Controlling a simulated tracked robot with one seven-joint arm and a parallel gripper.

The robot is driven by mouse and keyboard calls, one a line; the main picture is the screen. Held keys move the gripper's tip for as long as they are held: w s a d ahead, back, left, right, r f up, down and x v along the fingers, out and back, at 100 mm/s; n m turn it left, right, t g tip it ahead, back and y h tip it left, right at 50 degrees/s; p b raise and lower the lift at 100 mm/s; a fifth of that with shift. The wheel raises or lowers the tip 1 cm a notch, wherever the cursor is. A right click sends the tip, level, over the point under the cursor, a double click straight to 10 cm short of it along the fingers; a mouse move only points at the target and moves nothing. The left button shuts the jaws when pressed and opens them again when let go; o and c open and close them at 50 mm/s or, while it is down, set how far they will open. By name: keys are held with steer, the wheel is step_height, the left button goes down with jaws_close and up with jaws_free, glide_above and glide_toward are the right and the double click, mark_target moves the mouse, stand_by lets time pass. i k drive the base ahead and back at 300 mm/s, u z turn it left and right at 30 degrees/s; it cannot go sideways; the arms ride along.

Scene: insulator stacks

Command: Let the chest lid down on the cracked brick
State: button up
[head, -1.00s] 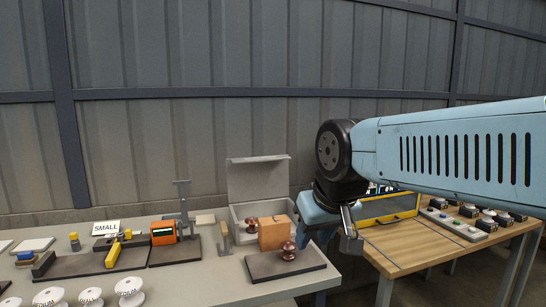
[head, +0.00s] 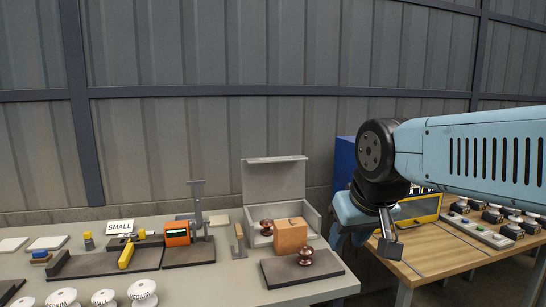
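The light grey chest (head: 250,226) stands at the back right of the grey bench. Its lid (head: 274,181) is raised upright at the back. A reddish-brown, brick-coloured insulator (head: 266,227) sits inside the chest, partly hidden; I see no crack at this size. A second reddish-brown insulator (head: 305,256) stands on a dark mat in front. An orange-brown block (head: 290,235) stands at the chest's front, hiding part of it. My gripper (head: 364,240) hangs right of the chest, clear of the lid, beyond the bench's right edge. Its finger gap cannot be made out.
A dark mat (head: 283,274) lies at the bench's front right. An upright metal stand (head: 197,205) and an orange meter (head: 176,234) are left of the chest. White insulators (head: 142,292) line the front left. A wooden table (head: 440,254) with devices stands right.

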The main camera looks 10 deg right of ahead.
mark_target(268, 179)
steer(key=z, duration=0.35)
steer(key=i, duration=0.95)
steer(key=u, duration=0.45)
